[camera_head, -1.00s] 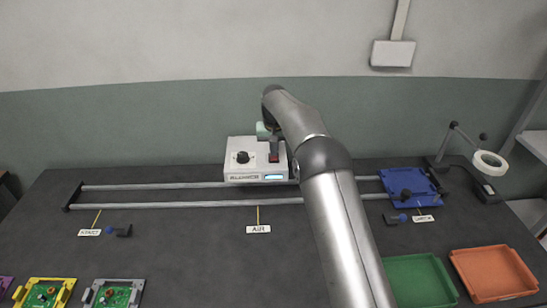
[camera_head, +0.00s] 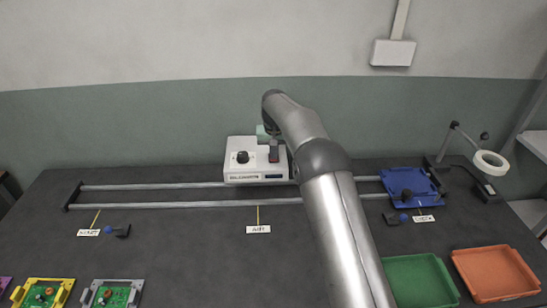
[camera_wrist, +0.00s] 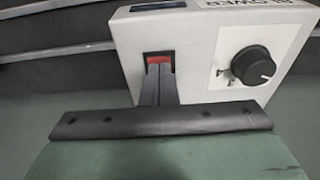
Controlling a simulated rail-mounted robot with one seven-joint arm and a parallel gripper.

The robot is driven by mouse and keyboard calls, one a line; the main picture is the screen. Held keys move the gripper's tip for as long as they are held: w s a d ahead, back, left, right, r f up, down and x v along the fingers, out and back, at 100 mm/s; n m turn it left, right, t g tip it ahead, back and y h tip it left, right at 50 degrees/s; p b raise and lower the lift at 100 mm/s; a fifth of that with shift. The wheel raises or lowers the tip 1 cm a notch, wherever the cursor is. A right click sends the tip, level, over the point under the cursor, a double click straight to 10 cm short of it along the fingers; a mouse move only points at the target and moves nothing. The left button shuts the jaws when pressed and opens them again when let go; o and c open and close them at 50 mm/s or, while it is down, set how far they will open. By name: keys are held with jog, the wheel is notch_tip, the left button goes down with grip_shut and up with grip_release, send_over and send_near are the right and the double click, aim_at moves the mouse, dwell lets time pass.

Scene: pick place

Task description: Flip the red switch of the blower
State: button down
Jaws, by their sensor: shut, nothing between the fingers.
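The blower (camera_head: 240,172) is a white box at the back middle of the table, behind the rails; it also shows in the wrist view (camera_wrist: 200,45). In the head view my gripper (camera_head: 274,155) is over the right part of the blower. The blower's front display (camera_head: 273,178) is dark.
A black dial (camera_wrist: 252,65) is beside the switch. Two metal rails (camera_head: 150,187) run across the table, with a blue fixture (camera_head: 425,202) at the right. Green (camera_head: 420,282) and orange (camera_head: 495,272) trays are at front right. Circuit boards (camera_head: 112,294) are at front left.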

notch_tip(320, 180, up, 7)
jog(key=p, duration=0.5)
jog(key=shift+p, duration=0.3)
jog(key=shift+r, duration=0.1)
jog(key=s+d+r+m+b, duration=0.1)
jog(key=s+d+r, duration=0.55)
jog(key=s, duration=0.35)
jog(key=s+d+r+b, duration=0.1)
jog(key=s+d+r, duration=0.4)
jog(key=s+d, duration=0.4)
jog(key=s+d+f, duration=0.2)
jog(key=s, duration=0.7)
jog(key=s+d+f, duration=0.2)
jog(key=s, duration=0.8)
jog(key=s+d+f+b, duration=0.1)
jog(key=s+d+f, duration=0.1)
jog(key=s, duration=0.8)
jog(key=shift+f+m+g, duration=0.4)
jog(key=shift+f, duration=0.2)
